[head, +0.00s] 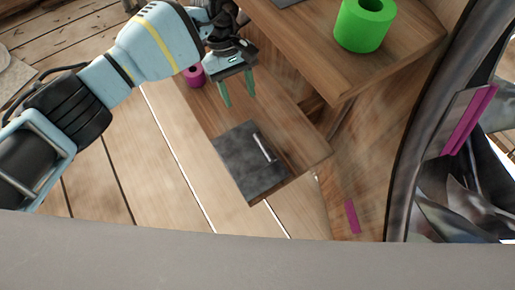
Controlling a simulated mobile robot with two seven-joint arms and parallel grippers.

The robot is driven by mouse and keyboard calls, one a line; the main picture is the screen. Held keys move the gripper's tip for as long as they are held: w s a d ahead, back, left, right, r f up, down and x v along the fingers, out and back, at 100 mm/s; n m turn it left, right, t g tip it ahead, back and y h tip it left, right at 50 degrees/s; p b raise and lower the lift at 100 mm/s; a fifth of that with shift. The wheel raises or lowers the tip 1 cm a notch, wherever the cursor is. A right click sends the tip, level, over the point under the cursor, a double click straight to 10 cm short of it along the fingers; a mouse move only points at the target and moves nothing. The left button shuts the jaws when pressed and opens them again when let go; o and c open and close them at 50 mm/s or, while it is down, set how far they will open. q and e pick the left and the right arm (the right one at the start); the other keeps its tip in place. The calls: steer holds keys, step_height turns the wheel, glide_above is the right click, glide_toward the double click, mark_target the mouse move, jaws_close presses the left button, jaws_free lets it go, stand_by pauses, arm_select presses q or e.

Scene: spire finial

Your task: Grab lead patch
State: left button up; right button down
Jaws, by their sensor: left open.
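A dark grey flat square sheet (243,172), which looks like the lead patch, lies on the lower wooden shelf, near its front end. A thin pale rod (264,147) lies on top of the sheet. My left gripper (239,101) is above the shelf, up from the sheet in the picture, with its two green fingers apart and nothing between them. It appears clear of the sheet. My right gripper does not show.
A magenta ring (194,77) sits on the lower shelf behind my left gripper. A green hollow cylinder (364,24) stands on the higher wooden shelf (407,42) at right. A magenta strip (352,217) lies lower right. Dark curved metal parts fill the right side.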

arm_select(q)
steer(key=p, duration=0.2)
glide_toward(265, 145)
step_height(265, 145, down, 3)
steer(key=shift+w+a+f, duration=0.1)
steer(key=shift+w+a, duration=0.05)
steer(key=shift+s+d, duration=0.2)
steer(key=shift+s, duration=0.1)
steer(key=shift+s+d, duration=0.1)
steer(key=shift+s, duration=0.1)
steer(key=shift+s+d+f, duration=0.15)
steer(key=shift+s+d, duration=0.05)
steer(key=shift+s, duration=0.15)
steer(key=b+x, duration=0.1)
steer(key=x, duration=0.4)
steer(key=shift+w, duration=0.1)
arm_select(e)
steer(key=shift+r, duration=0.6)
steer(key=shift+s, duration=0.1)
arm_select(q)
steer(key=c, duration=0.5)
jaws_close()
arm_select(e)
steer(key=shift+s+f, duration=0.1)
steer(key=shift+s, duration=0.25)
